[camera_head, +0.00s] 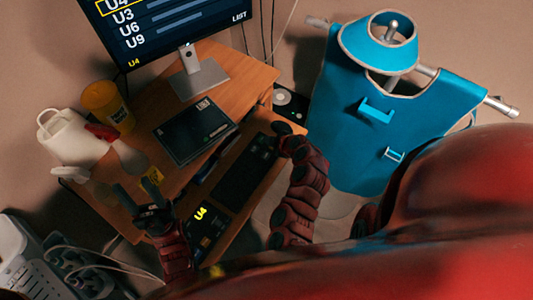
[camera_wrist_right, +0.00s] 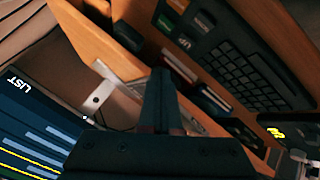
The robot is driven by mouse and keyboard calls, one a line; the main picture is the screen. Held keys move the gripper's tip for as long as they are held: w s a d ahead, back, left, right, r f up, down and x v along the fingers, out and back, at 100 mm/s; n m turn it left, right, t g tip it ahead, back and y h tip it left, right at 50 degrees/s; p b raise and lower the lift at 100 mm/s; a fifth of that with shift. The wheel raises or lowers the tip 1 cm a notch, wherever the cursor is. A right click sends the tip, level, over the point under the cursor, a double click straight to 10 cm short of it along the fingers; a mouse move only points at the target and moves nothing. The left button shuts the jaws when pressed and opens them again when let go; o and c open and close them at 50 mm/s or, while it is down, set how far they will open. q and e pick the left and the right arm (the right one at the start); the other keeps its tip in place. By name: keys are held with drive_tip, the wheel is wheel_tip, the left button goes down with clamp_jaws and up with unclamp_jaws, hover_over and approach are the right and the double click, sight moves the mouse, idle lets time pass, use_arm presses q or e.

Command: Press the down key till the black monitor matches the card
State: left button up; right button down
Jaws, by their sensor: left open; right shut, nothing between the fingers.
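The black monitor (camera_head: 170,25) stands at the back of the desk, its top cut off. It lists U4, U3, U6 and U9; a yellow frame surrounds U4, and yellow U4 shows at lower left. The dark card (camera_head: 209,228) with yellow U4 lies at the desk's front. The black keyboard (camera_head: 240,175) also shows in the right wrist view (camera_wrist_right: 245,70); I cannot make out the down key. My right gripper (camera_head: 284,130) is shut and empty, near the keyboard's far end; its fingers show in the wrist view (camera_wrist_right: 160,90). My left gripper (camera_head: 143,192) is open and empty, left of the card.
A dark tablet-like panel (camera_head: 195,132) lies between monitor and keyboard. A yellow cup (camera_head: 107,104) and a white jug-like container (camera_head: 70,137) stand at the desk's left. A blue apron (camera_head: 385,120) hangs at the right. White equipment with cables (camera_head: 25,262) is at lower left.

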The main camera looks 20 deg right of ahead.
drive_tip(key=shift+f, duration=0.1)
wheel_tip(320, 180, down, 8)
drive_tip(key=b, duration=0.5)
drive_tip(key=shift+f, duration=0.15)
drive_tip(key=shift+f+b, duration=0.25)
drive_tip(key=shift+b, duration=0.3)
idle(1.3)
drive_tip(key=shift+d+f+b, duration=0.1)
drive_tip(key=shift+f+b, duration=0.25)
drive_tip(key=shift+b, duration=0.35)
drive_tip(key=shift+f+b, duration=0.45)
drive_tip(key=shift+b, duration=0.2)
idle(0.5)
idle(0.3)
drive_tip(key=shift+r, duration=0.85)
